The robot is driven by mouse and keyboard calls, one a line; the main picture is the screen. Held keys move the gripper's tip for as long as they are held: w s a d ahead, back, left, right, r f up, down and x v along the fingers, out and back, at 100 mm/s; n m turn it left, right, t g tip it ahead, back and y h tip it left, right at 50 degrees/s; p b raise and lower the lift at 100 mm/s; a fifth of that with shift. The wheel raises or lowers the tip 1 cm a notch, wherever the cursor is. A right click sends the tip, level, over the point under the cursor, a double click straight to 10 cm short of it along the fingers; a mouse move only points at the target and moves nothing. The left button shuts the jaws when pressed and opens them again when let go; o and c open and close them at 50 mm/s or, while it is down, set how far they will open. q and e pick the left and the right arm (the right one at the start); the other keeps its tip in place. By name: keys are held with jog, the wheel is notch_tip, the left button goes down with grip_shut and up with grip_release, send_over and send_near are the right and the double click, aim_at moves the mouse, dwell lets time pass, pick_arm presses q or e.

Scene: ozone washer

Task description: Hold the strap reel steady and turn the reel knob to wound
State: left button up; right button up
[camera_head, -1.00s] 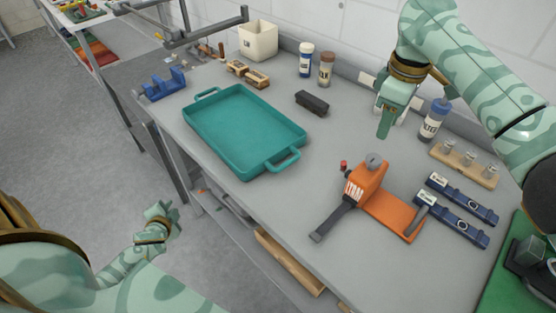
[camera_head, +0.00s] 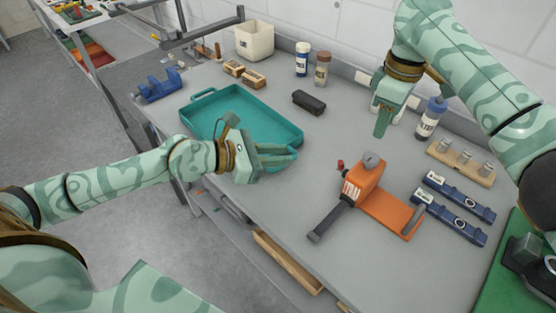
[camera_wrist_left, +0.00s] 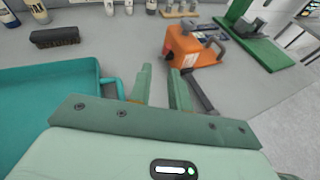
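The orange strap reel (camera_head: 363,187) stands on the grey workbench, right of the middle; it also shows in the left wrist view (camera_wrist_left: 192,47). A grey round knob (camera_head: 372,159) sits on its top, and a small red knob (camera_head: 340,164) shows at its far left side. A dark strap (camera_head: 328,222) runs out toward the bench's front edge. My left gripper (camera_head: 283,154) is over the tray's near right corner, left of the reel and apart from it. Its fingers (camera_wrist_left: 162,85) are parted and empty. My right gripper (camera_head: 382,123) points down behind the reel, not touching it; its finger gap is hidden.
A teal tray (camera_head: 212,98) lies left of the reel. Blue strap-like tools (camera_head: 450,215) and a wooden rack (camera_head: 463,172) lie to its right. A black brush-like block (camera_head: 309,102) and bottles (camera_head: 302,60) stand behind. Bare bench lies between tray and reel.

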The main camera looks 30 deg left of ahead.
pick_arm(q)
jog(key=shift+m+g, duration=0.4)
jog(key=shift+m, duration=0.5)
jog(key=x, duration=0.5)
jog(key=s+x, duration=0.1)
jog(key=x, duration=0.5)
jog(key=d+x, duration=0.1)
jog(key=x, duration=0.4)
jog(key=shift+f, duration=0.4)
